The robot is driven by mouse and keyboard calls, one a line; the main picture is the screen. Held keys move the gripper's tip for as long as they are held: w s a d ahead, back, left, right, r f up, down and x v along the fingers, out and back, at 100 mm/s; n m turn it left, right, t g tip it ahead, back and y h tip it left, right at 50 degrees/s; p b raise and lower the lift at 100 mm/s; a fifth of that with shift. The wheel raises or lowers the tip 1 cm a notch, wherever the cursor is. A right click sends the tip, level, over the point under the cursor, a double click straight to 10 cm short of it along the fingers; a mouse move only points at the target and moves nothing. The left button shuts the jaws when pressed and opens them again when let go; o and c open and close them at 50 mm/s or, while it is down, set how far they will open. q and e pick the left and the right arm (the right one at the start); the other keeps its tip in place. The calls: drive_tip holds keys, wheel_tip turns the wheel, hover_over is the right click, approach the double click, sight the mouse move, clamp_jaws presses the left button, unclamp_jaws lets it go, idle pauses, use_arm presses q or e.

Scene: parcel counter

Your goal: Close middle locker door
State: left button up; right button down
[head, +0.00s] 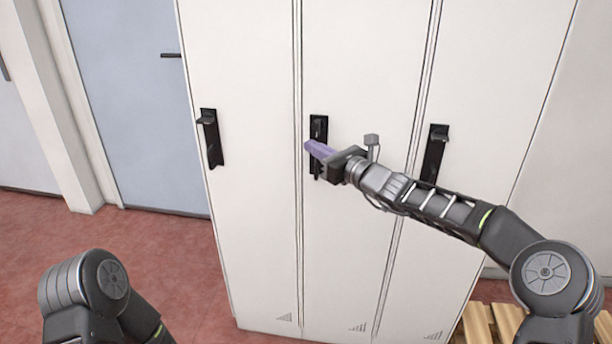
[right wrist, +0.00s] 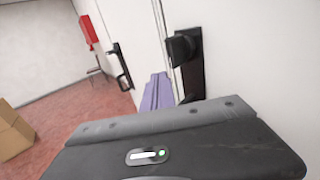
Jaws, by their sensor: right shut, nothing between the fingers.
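The middle locker door (head: 352,230) is a tall white panel between two similar doors. It looks flush with its neighbours in the head view. Its black handle (head: 318,130) is partly hidden behind my right gripper (head: 308,147). The right gripper has purple fingers, is shut and empty, and is right at the handle; I cannot tell whether it touches. In the right wrist view the purple fingers (right wrist: 157,92) lie beside the black handle (right wrist: 187,50) and close to the door face. My left arm shows at the lower left, but its gripper is out of view.
The left locker handle (head: 209,138) and right locker handle (head: 434,153) are on either side. A wooden pallet (head: 484,324) lies at the lower right. A blue-grey door (head: 130,110) is at the left. The red floor (head: 175,250) left of the lockers is clear. Cardboard boxes (right wrist: 14,132) show in the wrist view.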

drive_tip(key=s+a+b, duration=0.1)
drive_tip(key=s+b, duration=0.4)
drive_tip(key=s, duration=0.5)
drive_tip(key=shift+a+f, duration=0.15)
drive_tip(key=shift+a, duration=0.2)
